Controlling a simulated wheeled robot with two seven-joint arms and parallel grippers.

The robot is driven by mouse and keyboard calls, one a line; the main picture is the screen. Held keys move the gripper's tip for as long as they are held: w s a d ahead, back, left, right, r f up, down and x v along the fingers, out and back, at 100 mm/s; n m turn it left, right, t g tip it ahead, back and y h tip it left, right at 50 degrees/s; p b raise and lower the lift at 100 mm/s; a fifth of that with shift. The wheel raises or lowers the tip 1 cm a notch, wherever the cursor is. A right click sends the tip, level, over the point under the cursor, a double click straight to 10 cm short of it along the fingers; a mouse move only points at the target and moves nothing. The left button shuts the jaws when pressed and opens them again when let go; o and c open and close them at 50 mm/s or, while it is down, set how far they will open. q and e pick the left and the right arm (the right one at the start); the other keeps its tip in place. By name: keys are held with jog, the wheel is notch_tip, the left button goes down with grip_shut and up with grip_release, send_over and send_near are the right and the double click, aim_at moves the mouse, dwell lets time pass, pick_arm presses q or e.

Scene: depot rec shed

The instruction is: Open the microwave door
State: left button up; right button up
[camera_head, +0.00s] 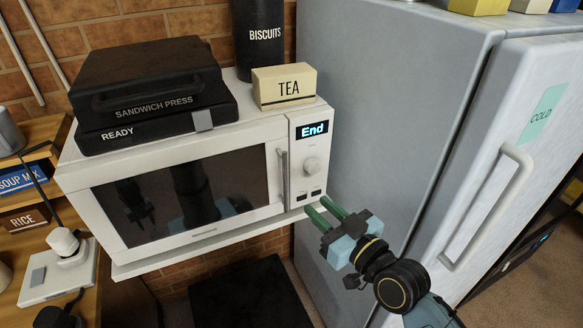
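The white microwave (85,203) stands on a shelf left of the fridge, with its door (180,195) closed. The door has a dark window and a slim vertical handle (283,172) at its right edge. The panel right of the handle has a lit display reading "End" (313,130), a round knob and small buttons. My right gripper (316,204) is in front of the panel's lower edge, right of and below the handle. Its two green fingers are apart with nothing between them. I cannot tell whether they touch the microwave. My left gripper is not in view.
A black sandwich press (150,85), a tea box (284,85) and a biscuits tin (259,40) stand on the microwave. The large grey fridge (390,90) with its handle (490,210) bounds the right. A wooden shelf unit is at left. Space before the microwave door looks clear.

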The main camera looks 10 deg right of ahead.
jog(key=x, duration=1.3)
jog(key=shift+c, duration=0.5)
grip_shut()
